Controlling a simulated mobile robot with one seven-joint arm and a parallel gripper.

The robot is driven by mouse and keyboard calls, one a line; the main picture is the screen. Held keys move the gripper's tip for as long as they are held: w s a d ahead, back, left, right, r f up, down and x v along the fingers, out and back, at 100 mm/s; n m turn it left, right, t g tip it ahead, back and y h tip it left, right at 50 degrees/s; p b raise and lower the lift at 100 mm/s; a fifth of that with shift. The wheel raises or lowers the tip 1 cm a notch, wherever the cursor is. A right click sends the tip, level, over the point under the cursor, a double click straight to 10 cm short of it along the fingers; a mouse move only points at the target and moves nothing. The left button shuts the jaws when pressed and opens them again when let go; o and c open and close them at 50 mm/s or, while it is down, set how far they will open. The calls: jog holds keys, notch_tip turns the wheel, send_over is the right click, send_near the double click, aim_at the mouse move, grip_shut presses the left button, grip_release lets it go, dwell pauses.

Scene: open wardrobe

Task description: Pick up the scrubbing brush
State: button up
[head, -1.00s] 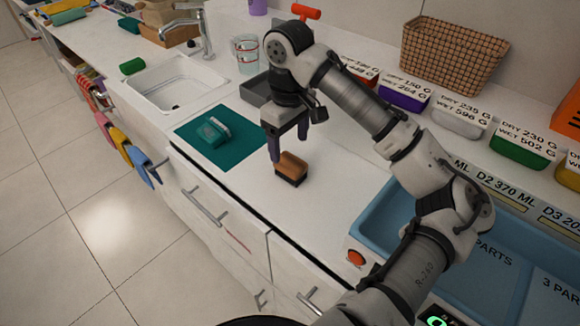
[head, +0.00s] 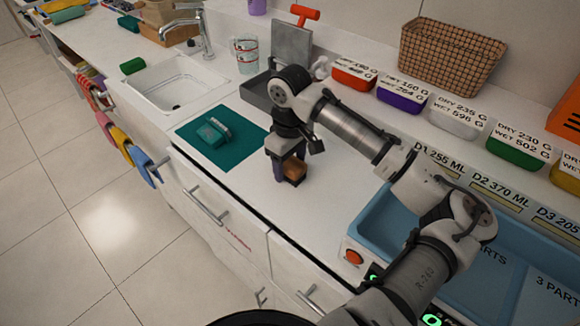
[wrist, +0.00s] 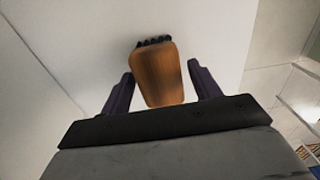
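The scrubbing brush has a brown wooden back and dark bristles. In the head view the brush (head: 295,170) stands on the white counter, partly hidden by my gripper. In the wrist view the brush (wrist: 158,75) lies between my two purple fingers, bristles showing at its far end. My gripper (head: 288,172) is low over the counter, around the brush. In the wrist view my gripper (wrist: 163,90) is open, with small gaps between the fingers and the brush's sides.
A teal mat (head: 240,152) with a green sponge-like item (head: 213,132) lies to the left. A grey tray (head: 256,92) stands behind. A blue basin (head: 375,222) is at the right. Labelled bins and a wicker basket (head: 450,55) line the back. The counter's front edge is near.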

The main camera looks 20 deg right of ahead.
aim_at(290, 161)
jog(key=c, duration=0.8)
jog(key=shift+c, duration=0.2)
jog(key=shift+r, duration=0.1)
notch_tip(290, 161, up, 20)
jog(key=b, duration=0.1)
jog(key=o, duration=0.4)
jog(key=shift+c, duration=1.3)
